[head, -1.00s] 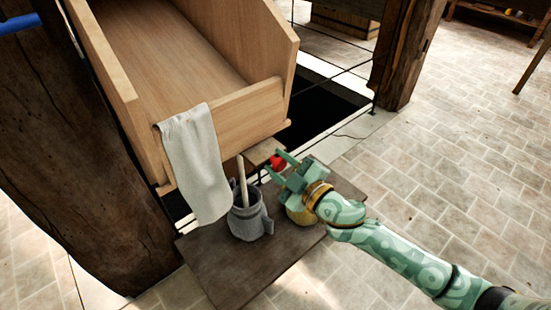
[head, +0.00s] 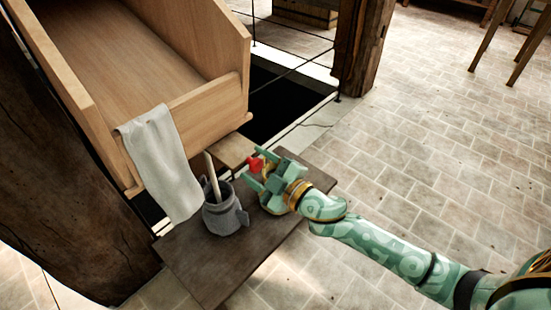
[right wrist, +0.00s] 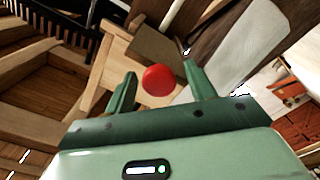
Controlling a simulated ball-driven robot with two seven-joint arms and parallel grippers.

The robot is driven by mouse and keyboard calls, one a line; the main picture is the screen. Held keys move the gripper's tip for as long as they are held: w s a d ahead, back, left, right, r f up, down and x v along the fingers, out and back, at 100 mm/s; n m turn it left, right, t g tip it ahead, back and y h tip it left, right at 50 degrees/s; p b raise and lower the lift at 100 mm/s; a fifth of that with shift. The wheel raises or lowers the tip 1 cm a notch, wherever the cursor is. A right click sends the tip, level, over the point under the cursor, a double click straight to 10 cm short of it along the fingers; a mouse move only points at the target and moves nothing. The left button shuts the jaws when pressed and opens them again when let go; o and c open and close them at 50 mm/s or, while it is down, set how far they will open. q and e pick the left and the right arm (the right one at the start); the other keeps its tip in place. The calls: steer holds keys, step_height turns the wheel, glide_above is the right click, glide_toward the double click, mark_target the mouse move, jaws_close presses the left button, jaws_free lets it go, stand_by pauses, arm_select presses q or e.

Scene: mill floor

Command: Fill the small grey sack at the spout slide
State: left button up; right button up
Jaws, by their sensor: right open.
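The small grey sack (head: 224,214) stands upright on a dark wooden board below the spout, with a pale wooden stick (head: 212,174) rising from its mouth. A small wooden plate (head: 232,150), which looks like the spout slide, sticks out under the wooden chute. A red round knob (head: 255,164) is near its outer end. My right gripper (head: 257,168) is open around the knob's place, just right of the sack. In the right wrist view the red knob (right wrist: 159,80) shows between the two spread fingers, with visible gaps at both sides. My left gripper is out of view.
The wooden chute (head: 198,103) has a pale cloth (head: 160,163) hanging over its front. The dark board (head: 212,268) lies under the sack. A dark opening (head: 285,104) is behind, a thick post (head: 360,45) at back. The tiled floor right is mostly clear.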

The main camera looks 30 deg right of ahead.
arm_select(q)
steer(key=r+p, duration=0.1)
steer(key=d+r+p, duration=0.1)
steer(key=p, duration=0.1)
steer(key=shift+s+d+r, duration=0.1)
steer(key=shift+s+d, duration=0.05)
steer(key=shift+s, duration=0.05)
arm_select(e)
steer(key=v, duration=1.6)
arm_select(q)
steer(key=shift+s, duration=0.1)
